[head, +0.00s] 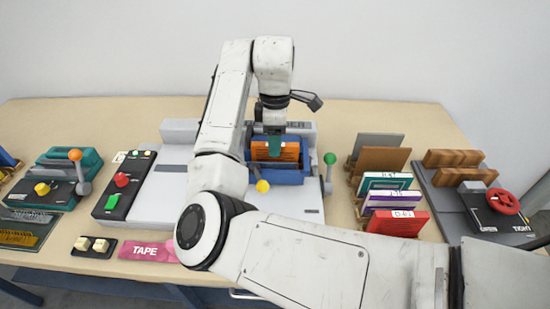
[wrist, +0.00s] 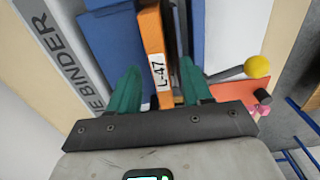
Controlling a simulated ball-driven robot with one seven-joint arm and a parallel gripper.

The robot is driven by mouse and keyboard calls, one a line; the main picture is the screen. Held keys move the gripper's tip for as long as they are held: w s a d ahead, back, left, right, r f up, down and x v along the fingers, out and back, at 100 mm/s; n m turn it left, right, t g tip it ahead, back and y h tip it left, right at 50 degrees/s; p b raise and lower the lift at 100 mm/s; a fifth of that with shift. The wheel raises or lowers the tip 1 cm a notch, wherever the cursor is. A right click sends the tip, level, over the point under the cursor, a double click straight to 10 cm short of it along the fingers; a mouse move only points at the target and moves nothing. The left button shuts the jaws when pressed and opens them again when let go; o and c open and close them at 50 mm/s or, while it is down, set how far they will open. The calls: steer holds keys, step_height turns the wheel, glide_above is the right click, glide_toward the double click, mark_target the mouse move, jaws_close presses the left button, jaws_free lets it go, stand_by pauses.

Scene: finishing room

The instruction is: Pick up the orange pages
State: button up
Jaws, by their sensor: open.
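The orange pages (head: 275,151) stand upright in the blue holder (head: 292,174) of the grey binder machine in the head view. In the wrist view the orange pages (wrist: 152,45) show edge-on, with a white label reading L-47. My gripper (wrist: 160,88) is open, with one green finger on each side of the orange pages. A gap shows on the left between finger and pages; the right finger is nearer. In the head view my gripper (head: 274,146) is above and at the pages, and my arm hides part of the machine.
A lever with a green knob (head: 330,159) stands right of the holder, and a yellow knob (head: 263,186) is in front. A rack at right holds several bound booklets, including a red one (head: 398,223). A control box (head: 124,186) is at left.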

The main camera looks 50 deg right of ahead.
steer(key=shift+f, duration=0.35)
jaws_close()
stand_by(0.4)
